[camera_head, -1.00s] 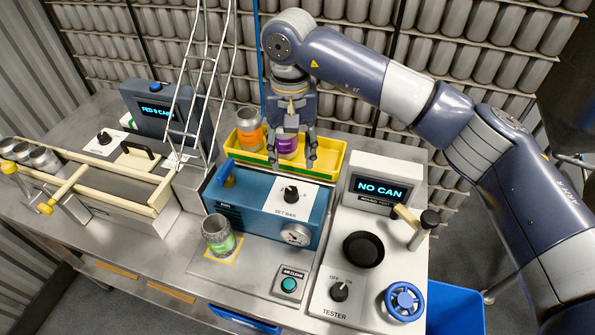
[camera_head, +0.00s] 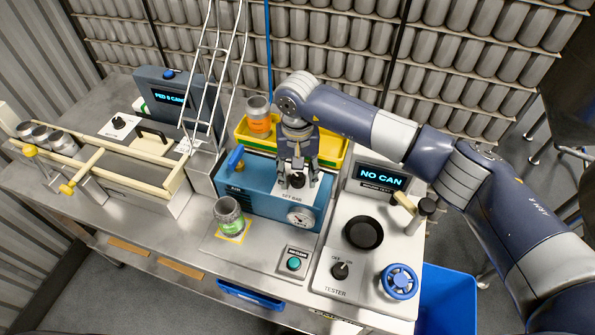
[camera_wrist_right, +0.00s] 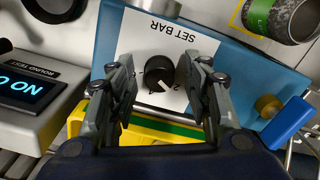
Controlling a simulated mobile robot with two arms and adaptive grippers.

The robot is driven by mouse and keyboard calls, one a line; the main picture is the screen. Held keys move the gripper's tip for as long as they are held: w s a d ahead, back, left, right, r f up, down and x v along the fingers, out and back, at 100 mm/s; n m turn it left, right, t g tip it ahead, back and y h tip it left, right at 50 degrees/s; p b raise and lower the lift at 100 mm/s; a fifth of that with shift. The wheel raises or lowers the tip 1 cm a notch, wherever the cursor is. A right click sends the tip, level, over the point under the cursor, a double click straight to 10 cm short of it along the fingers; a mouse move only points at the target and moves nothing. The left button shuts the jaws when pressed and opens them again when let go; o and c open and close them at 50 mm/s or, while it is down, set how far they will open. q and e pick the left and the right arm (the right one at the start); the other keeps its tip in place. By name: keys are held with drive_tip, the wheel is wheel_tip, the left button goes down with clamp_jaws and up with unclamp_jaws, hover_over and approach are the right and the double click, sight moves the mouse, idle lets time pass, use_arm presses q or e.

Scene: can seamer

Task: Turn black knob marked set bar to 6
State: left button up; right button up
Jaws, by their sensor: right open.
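The black set bar knob (camera_wrist_right: 160,73) sits on a white plate marked SET BAR (camera_wrist_right: 176,38) on the blue air unit (camera_head: 258,205). In the head view the knob (camera_head: 297,181) shows below my right gripper (camera_head: 298,183). In the right wrist view my right gripper (camera_wrist_right: 165,75) is open, with one finger on each side of the knob and gaps between. A white pointer line shows on the knob, near the numbers 2 and 4; its exact reading is hard to tell. A round pressure gauge (camera_head: 300,216) is on the unit's front. My left gripper is out of view.
A yellow tray (camera_head: 328,146) with an orange-labelled can (camera_head: 259,122) stands behind the unit. The tester (camera_head: 328,269) with a NO CAN display (camera_head: 381,178) is to the right. A green-labelled can (camera_head: 229,217) stands in front. A blue lever (camera_head: 236,158) rises at the unit's left.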

drive_tip(key=shift+c, duration=0.3)
drive_tip(key=shift+w, duration=0.1)
drive_tip(key=c, duration=1)
drive_tip(key=shift+f, duration=0.1)
